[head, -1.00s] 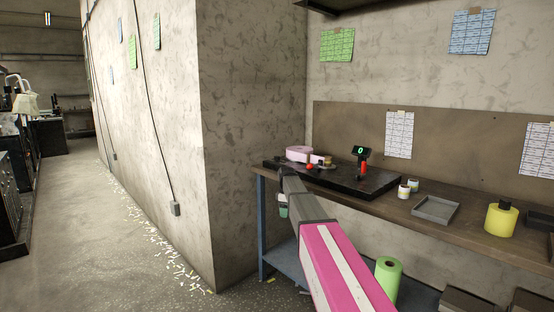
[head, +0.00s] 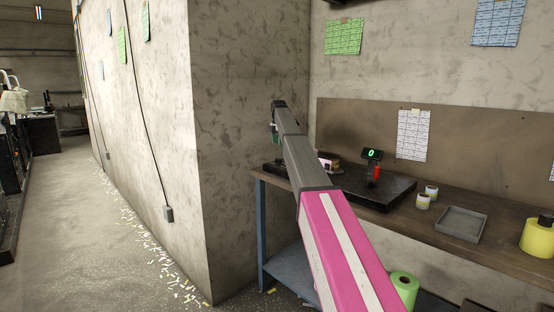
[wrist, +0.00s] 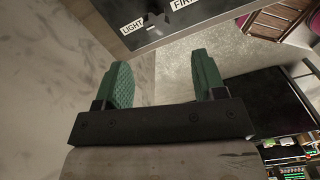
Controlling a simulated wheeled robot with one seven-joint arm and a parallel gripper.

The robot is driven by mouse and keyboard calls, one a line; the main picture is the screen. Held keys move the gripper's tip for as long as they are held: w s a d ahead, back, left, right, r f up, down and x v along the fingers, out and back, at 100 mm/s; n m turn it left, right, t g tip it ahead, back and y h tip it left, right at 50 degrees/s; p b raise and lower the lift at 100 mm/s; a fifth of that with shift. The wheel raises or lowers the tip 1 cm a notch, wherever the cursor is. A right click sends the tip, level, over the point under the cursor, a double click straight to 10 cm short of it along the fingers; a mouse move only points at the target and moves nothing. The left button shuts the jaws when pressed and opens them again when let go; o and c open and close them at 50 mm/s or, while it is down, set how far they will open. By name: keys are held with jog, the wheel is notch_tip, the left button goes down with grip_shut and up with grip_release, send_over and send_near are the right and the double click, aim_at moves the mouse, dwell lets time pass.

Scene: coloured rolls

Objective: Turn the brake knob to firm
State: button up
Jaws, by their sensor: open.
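In the wrist view, a dark panel (wrist: 190,28) crosses the top edge, carrying white labels that read LIGHT (wrist: 132,26) and, cut off, FIRM (wrist: 183,3). A small dark shape between the labels may be the brake knob (wrist: 153,17); the frame edge cuts it off. My gripper (wrist: 160,68) is open and empty, its green fingers apart, below the panel in the picture and not touching the knob. In the head view my gripper (head: 275,132) is raised above the left end of the bench, and my arm hides part of the black machine base (head: 385,190) there.
On the bench (head: 400,215), a display (head: 372,154) reads 0 above a red handle (head: 376,173). The wall corner is close at left.

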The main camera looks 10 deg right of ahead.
aim_at(278, 159)
jog(key=f, duration=1)
jog(key=shift+w+f, duration=0.3)
jog(key=c, duration=0.9)
